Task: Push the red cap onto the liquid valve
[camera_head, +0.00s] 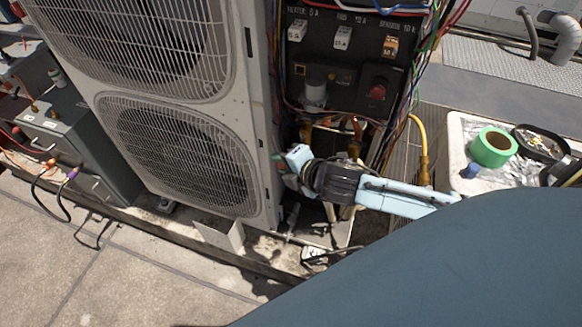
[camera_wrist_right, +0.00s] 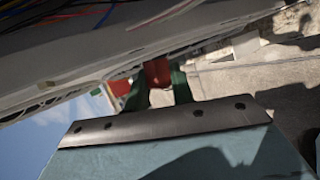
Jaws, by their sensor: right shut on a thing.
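My right gripper (camera_head: 282,166) is at the right edge of the white condenser unit, low down, below the open electrical panel. In the right wrist view its two green fingers (camera_wrist_right: 158,86) are shut on the red cap (camera_wrist_right: 157,72), which sits between their tips. A second small red thing (camera_wrist_right: 120,87) shows just left of the fingers; I cannot tell what it is. My left gripper is not in view.
The tall condenser (camera_head: 250,110) stands left of the gripper. The open panel (camera_head: 345,60) with loose wires and a red knob (camera_head: 377,90) is above. Copper pipes (camera_head: 355,126) run below it. Green tape (camera_head: 493,147) lies on a white box at right.

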